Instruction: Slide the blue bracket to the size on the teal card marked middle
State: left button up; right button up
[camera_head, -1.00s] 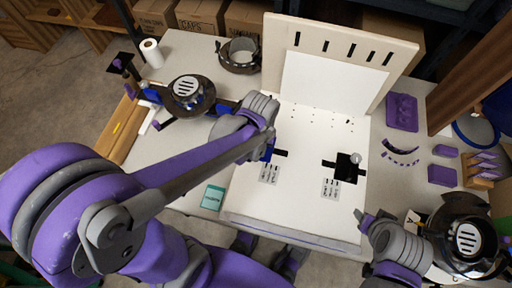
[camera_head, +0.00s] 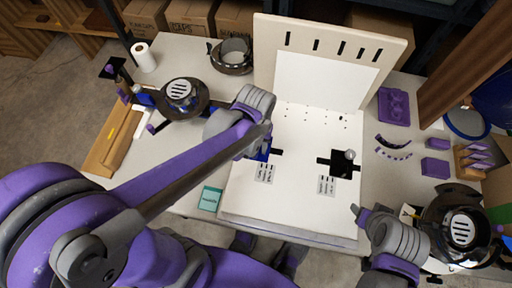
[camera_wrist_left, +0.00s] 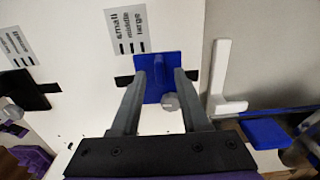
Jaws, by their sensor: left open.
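The blue bracket (camera_wrist_left: 158,62) sits on a dark slot in the white board, with a grey knob (camera_wrist_left: 171,102) on its near side. It also shows in the head view (camera_head: 263,154), partly hidden by my left gripper. In the left wrist view my left gripper (camera_wrist_left: 160,72) is open, one finger on each side of the bracket; whether they touch it is unclear. A size label (camera_wrist_left: 128,32) reading small, middle, large lies beside the bracket. The teal card (camera_head: 210,199) lies left of the board; its writing is too small to read. My right gripper (camera_head: 363,212) is near the board's right front corner.
A black bracket (camera_head: 342,168) with a grey knob sits on the board's right slot, with its own label (camera_head: 326,186). The slotted upright panel (camera_head: 263,65) stands behind. Purple parts (camera_head: 398,108) lie right; a dark round device (camera_head: 183,95) stands left.

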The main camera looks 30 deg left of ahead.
aim_at(256, 150)
pick_arm(q)
notch_tip(256, 150, up, 8)
jog(key=p, duration=0.1)
pick_arm(e)
jog(key=shift+w+r, duration=0.1)
jog(key=shift+r, duration=0.85)
pick_arm(q)
jog(key=shift+r, duration=0.1)
